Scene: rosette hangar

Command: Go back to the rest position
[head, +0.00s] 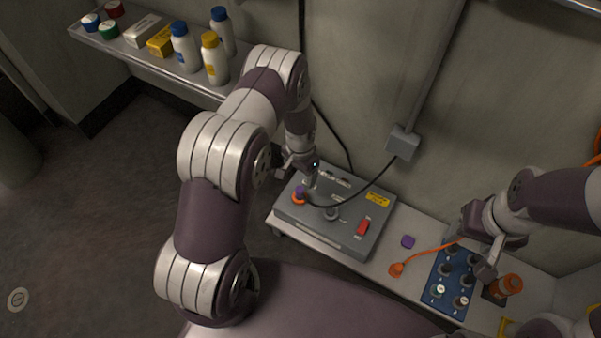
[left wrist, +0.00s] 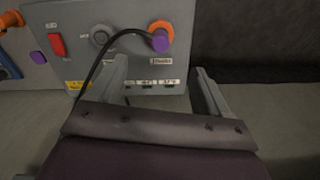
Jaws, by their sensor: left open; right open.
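My left gripper (head: 308,178) is open over the back left of a grey control box (head: 345,237). In the left wrist view its two fingers (left wrist: 161,66) stand apart with nothing between them. Close to it, a purple plug (head: 300,191) sits at an orange ring on the box, with a black cable beside it. The plug also shows in the left wrist view (left wrist: 160,40).
The box has a red switch (head: 363,227). A purple cap (head: 407,241) and an orange plug (head: 397,269) with a cord lie on the bench (head: 385,262). An orange bottle (head: 508,285) stands right of the rack. A shelf (head: 150,57) at upper left holds bottles and boxes.

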